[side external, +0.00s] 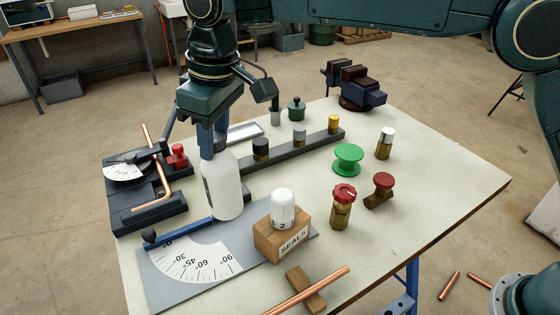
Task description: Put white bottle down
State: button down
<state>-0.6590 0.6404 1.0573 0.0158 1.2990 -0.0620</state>
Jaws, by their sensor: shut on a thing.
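My gripper (211,140) points straight down and is shut on the upper part of the white bottle (224,186). The bottle is upright, with a dark label edge on its left side. Its base is close to the back edge of the grey angle plate (165,290). I cannot tell whether the base touches the table (430,185) or hangs just above it. The gripper's fingers partly hide the bottle's top.
A SEALS box (282,240) with a white knob on it stands right of the bottle. A pipe bender (150,190) is on the left, and a dark rail with several caps (300,148) is behind. A green spool (347,160) and valves stand farther right. The table's right side is clear.

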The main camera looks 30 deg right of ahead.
jog(key=w+d+n, duration=0.1)
jog(key=w+d, duration=0.2)
jog(key=d, duration=0.6)
jog(key=w+d, duration=0.3)
jog(key=d, duration=0.7)
notch_tip(320, 180, down, 8)
jog(key=shift+s+a, duration=0.15)
jog(key=shift+s, duration=0.05)
jog(key=shift+f, duration=0.4)
jog(key=c, duration=1)
grip_release()
jog(key=shift+f, duration=0.1)
jog(key=r, duration=0.4)
jog(key=s+d+r, duration=0.1)
jog(key=r, duration=0.7)
jog(key=shift+s+d+r, duration=0.15)
jog(key=shift+r, duration=0.15)
jog(key=shift+s, duration=0.1)
